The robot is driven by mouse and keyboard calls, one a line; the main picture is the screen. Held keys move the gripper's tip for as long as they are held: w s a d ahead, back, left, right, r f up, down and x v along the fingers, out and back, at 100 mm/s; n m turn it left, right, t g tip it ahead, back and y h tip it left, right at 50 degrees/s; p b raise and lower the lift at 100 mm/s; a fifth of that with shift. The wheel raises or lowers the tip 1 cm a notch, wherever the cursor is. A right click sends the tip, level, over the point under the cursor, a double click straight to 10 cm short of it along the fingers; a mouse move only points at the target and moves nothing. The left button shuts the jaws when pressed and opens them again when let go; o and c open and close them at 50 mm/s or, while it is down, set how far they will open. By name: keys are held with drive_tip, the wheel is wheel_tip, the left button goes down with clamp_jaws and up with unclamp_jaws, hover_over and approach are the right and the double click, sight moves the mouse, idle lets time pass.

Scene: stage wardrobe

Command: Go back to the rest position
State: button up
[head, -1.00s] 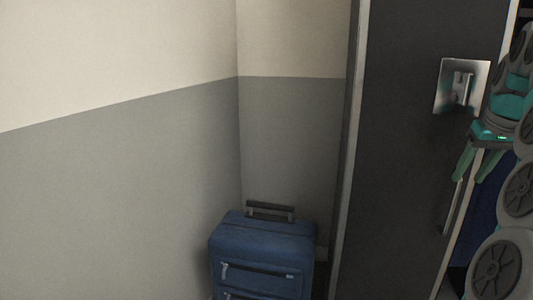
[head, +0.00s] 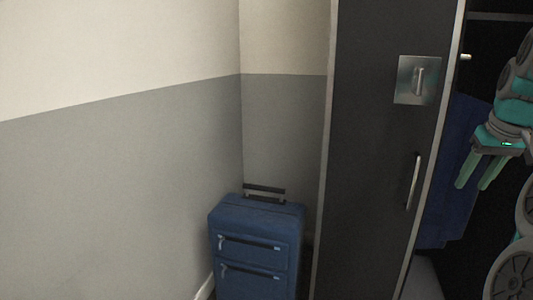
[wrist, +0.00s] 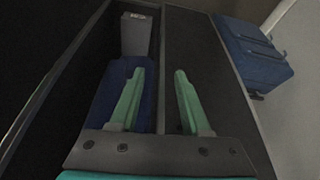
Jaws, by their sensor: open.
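My gripper (head: 474,174) is at the right of the head view, fingers pointing down, in front of the dark opening of a wardrobe. Its two green fingers also show apart and empty in the wrist view (wrist: 157,103). The wardrobe's black door (head: 375,160) stands left of the gripper, with a silver latch plate (head: 406,85) and a bar handle (head: 413,182). The gripper is apart from the door and the handle. A dark blue cloth (head: 455,195) hangs inside the opening.
A blue suitcase (head: 257,222) with a dark top handle stands in the wall corner, left of the door. It also shows in the wrist view (wrist: 250,50). A grey box-like thing (wrist: 136,34) is inside the wardrobe. Bare wall is at the left.

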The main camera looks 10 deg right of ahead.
drive_tip(key=s+a+f+n+g+y, duration=0.15)
drive_tip(key=a+f, duration=0.45)
drive_tip(key=a, duration=0.6)
drive_tip(key=s+a+f+n+g, duration=0.1)
drive_tip(key=s+a+f+n, duration=0.3)
drive_tip(key=a, duration=0.7)
drive_tip(key=s+a+f+m+g, duration=0.1)
drive_tip(key=s+a+f, duration=0.4)
drive_tip(key=s+f, duration=0.3)
drive_tip(key=s+a+f+m+g, duration=0.1)
drive_tip(key=s+a+f+g, duration=0.1)
drive_tip(key=s+a+f, duration=0.4)
drive_tip(key=s+f, duration=0.3)
drive_tip(key=s, duration=0.2)
drive_tip(key=shift+a, duration=0.15)
drive_tip(key=shift+s, duration=0.15)
